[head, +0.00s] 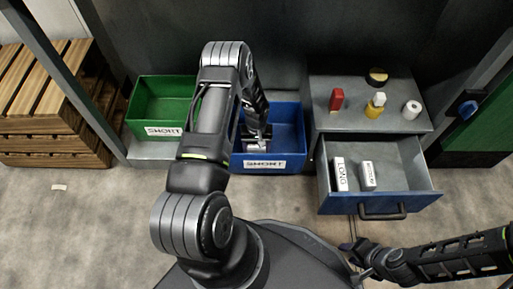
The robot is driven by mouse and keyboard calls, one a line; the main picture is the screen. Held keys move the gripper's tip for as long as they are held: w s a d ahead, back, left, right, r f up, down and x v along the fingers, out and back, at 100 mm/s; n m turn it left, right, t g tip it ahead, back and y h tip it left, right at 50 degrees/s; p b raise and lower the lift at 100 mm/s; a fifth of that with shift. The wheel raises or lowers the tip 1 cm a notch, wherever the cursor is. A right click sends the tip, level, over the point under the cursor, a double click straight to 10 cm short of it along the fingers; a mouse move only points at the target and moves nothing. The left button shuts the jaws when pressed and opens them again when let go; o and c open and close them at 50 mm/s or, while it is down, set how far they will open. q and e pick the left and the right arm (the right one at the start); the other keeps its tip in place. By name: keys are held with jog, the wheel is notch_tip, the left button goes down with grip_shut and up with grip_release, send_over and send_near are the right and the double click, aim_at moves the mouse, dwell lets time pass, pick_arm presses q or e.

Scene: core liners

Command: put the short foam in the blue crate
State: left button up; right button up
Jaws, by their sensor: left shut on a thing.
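The blue crate (288,125) stands on the floor left of the grey cabinet, with a white label reading SHORT on its front. My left arm reaches over it, and my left gripper (257,143) is down inside its opening near the front wall. The gripper is shut on a small piece that is mostly hidden, apparently the short foam; its label cannot be read. Two white foam pieces lie in the open drawer: one marked LONG (340,173) and one with small unclear lettering (368,176). My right gripper (353,259) is low in front of the drawer, holding nothing visible; its opening is unclear.
A green crate (163,99), also labelled SHORT, stands left of the blue one. The blue drawer (415,182) is pulled out. On the cabinet (350,119) are a red item (336,99), a yellow bottle (375,108), a white roll (411,110) and a dark round item (377,76). Wooden crates (45,110) stand left.

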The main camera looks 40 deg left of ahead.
pick_arm(q)
jog(key=shift+f, duration=0.1)
jog(key=o, duration=1.3)
jog(key=shift+r, duration=0.2)
jog(key=shift+r, duration=0.25)
notch_tip(320, 180, up, 11)
jog(key=p, duration=0.4)
jog(key=shift+r, duration=0.2)
